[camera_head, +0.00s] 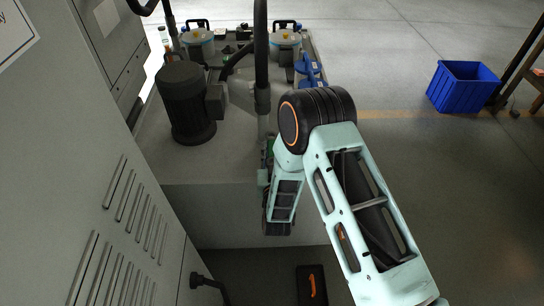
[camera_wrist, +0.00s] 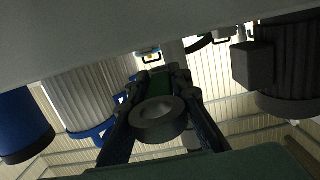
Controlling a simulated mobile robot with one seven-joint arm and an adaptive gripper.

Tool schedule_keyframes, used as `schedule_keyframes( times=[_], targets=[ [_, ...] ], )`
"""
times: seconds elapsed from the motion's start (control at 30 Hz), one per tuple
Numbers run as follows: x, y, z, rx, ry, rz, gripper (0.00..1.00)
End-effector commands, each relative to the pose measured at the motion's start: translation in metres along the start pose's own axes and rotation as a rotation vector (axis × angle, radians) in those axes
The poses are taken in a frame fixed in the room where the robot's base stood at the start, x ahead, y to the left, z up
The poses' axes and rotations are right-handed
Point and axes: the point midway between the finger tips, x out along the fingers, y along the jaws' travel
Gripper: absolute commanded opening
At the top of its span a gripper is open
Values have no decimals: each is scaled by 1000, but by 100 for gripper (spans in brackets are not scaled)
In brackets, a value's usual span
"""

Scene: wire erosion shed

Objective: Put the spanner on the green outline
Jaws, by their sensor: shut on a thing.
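In the wrist view, my gripper (camera_wrist: 160,88) has its two dark fingers on either side of a grey ring-shaped end, which looks like part of the spanner (camera_wrist: 143,124). The gripper is shut on it, and the ring faces the camera. A dark green part shows between the fingers beyond the ring; I cannot tell what it belongs to. In the head view, my arm hangs beside the grey machine cabinet, and the gripper and spanner cannot be made out there. I cannot make out the green outline in either view.
A dark motor (camera_head: 184,105) and pump units (camera_head: 285,45) stand on the grey tank beside my arm. A dark panel with an orange-handled thing (camera_head: 312,285) lies low at the bottom. A blue crate (camera_head: 462,88) stands at right on open floor.

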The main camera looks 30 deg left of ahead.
Motion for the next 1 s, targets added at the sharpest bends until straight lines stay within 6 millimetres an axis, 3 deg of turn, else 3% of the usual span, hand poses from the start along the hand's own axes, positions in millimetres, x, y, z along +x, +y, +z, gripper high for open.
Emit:
schedule_keyframes(
  times=[0.27,0.9,0.93,1.0],
  targets=[
    [3,0,33,-1,0,0,0],
    [4,0,44,0,2,1,0],
    [4,0,44,0,0,1,20],
    [4,0,43,0,0,1,27]
  ],
)
